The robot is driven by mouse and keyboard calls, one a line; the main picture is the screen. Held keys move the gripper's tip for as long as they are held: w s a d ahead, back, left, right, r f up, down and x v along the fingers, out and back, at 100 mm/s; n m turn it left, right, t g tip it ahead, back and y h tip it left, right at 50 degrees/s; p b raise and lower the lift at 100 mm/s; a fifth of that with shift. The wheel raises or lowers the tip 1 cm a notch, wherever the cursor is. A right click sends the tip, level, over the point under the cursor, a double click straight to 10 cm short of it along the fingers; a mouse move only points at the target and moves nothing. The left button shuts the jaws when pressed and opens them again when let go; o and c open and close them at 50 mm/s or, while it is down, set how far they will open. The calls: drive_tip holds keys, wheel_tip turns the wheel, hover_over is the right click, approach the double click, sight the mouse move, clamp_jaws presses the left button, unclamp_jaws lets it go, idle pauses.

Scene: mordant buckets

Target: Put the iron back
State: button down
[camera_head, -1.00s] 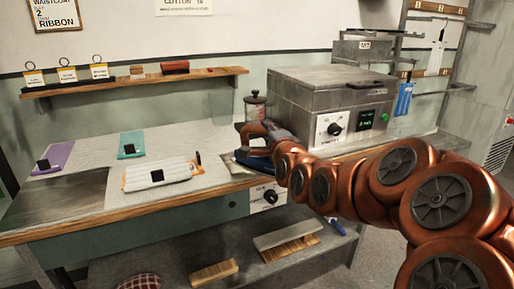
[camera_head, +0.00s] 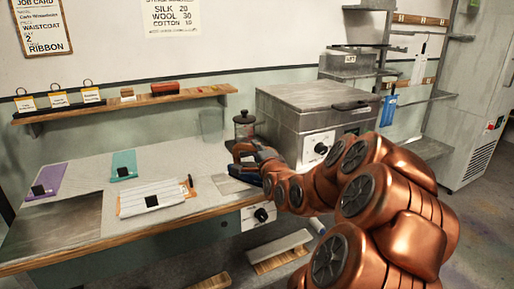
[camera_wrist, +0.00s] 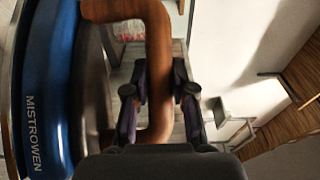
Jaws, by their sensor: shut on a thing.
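The iron has a blue body (camera_wrist: 48,90) marked MISTROWEN and a brown wooden handle (camera_wrist: 158,70). In the wrist view my gripper (camera_wrist: 160,95) is shut on the handle, one finger on each side of it.
A grey lidded box machine (camera_head: 305,115) with a dial stands behind my arm. A white folded cloth piece (camera_head: 153,197), a teal cloth (camera_head: 123,165) and a purple cloth (camera_head: 44,181) lie on the table (camera_head: 90,160).

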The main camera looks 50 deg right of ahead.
drive_tip(key=w+d+f+p, duration=0.2)
drive_tip(key=w+d+f, duration=0.2)
drive_tip(key=w+d, duration=0.2)
idle(0.9)
drive_tip(key=shift+d, duration=0.1)
drive_tip(key=c, duration=1)
unclamp_jaws()
drive_tip(key=shift+f, duration=0.15)
